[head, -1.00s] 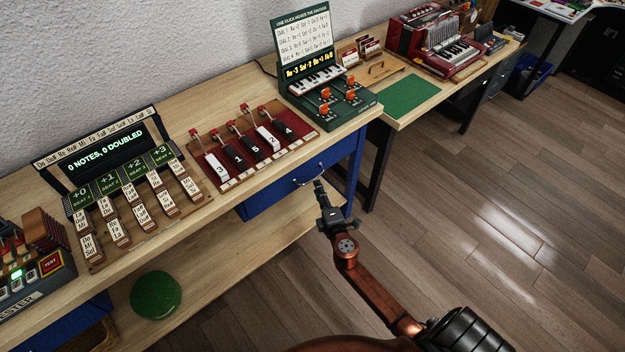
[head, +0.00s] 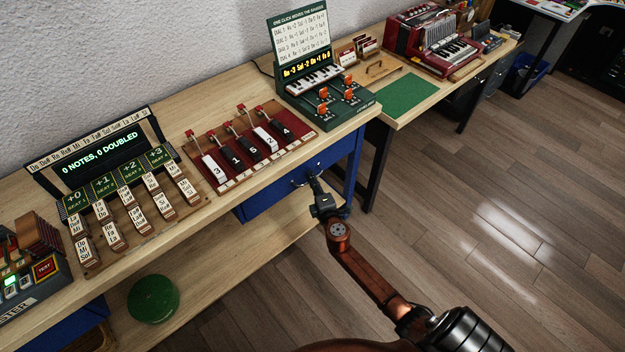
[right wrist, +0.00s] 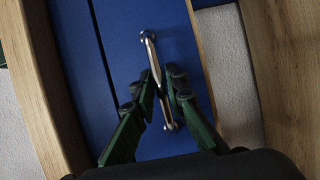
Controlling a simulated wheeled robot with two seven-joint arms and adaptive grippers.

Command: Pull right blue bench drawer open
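The right blue bench drawer (head: 270,200) sits under the wooden bench top, its front in line with the bench's front and apparently shut. Its metal bar handle (right wrist: 151,50) shows in the right wrist view against the blue front (right wrist: 185,55). My right gripper (head: 312,180) has its fingertips at the handle in the head view. In the right wrist view the gripper's green fingers (right wrist: 160,82) stand on either side of the bar, with a narrow gap around it. They look open and not clamped. My left gripper is out of view.
On the bench top stand a red board with numbered keys (head: 240,150), a green dial device (head: 325,95) and a note-block rack (head: 125,210). A dark table leg (head: 378,165) stands right of the drawer. A green round cushion (head: 153,298) lies below. The floor (head: 480,240) in front is clear.

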